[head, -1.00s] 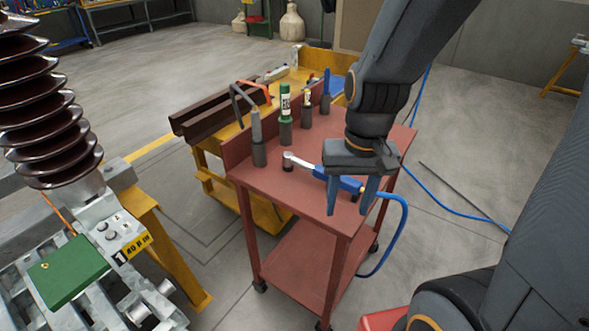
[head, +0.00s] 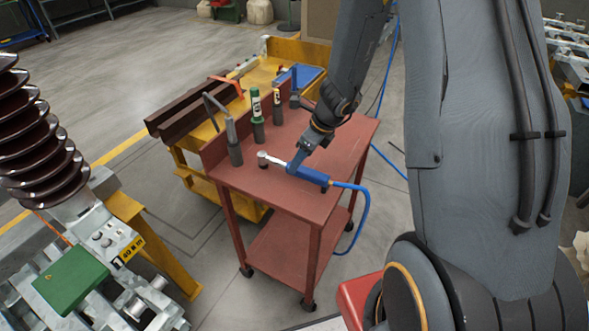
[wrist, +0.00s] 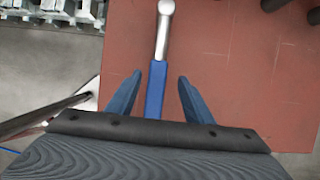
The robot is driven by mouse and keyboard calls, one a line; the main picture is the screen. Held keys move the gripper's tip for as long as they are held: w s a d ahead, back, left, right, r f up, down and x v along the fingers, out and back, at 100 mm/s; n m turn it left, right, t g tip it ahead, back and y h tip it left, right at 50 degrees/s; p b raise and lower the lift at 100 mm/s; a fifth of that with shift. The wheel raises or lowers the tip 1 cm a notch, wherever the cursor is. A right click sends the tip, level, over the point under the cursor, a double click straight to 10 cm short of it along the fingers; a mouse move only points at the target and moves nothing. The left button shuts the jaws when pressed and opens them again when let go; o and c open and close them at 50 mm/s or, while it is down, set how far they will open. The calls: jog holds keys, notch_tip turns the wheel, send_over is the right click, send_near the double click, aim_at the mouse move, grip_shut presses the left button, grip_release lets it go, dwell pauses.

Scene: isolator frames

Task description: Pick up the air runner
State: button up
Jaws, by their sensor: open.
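The air runner (head: 313,176) is a blue-handled tool with a silver ratchet head and a blue hose at its handle end. It lies on the top of the red cart (head: 300,203), its head toward the left. My gripper (head: 293,170) is low over the tool's handle in the head view. In the wrist view, the blue handle of the air runner (wrist: 155,88) runs between the two open blue fingers of my gripper (wrist: 160,85), with a gap on each side. The silver head points away from my gripper. The hose end is hidden behind my gripper there.
Several upright tools in dark holders, one a green bottle-like tool (head: 257,112), stand along the cart's back edge. A yellow bench (head: 286,52) is behind the cart. A brown ribbed insulator (head: 35,140) stands at the left. The cart's front right top is clear.

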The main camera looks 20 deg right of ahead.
jog(key=x, duration=0.5)
jog(key=shift+s+a, duration=0.1)
jog(key=shift+s, duration=0.1)
grip_shut()
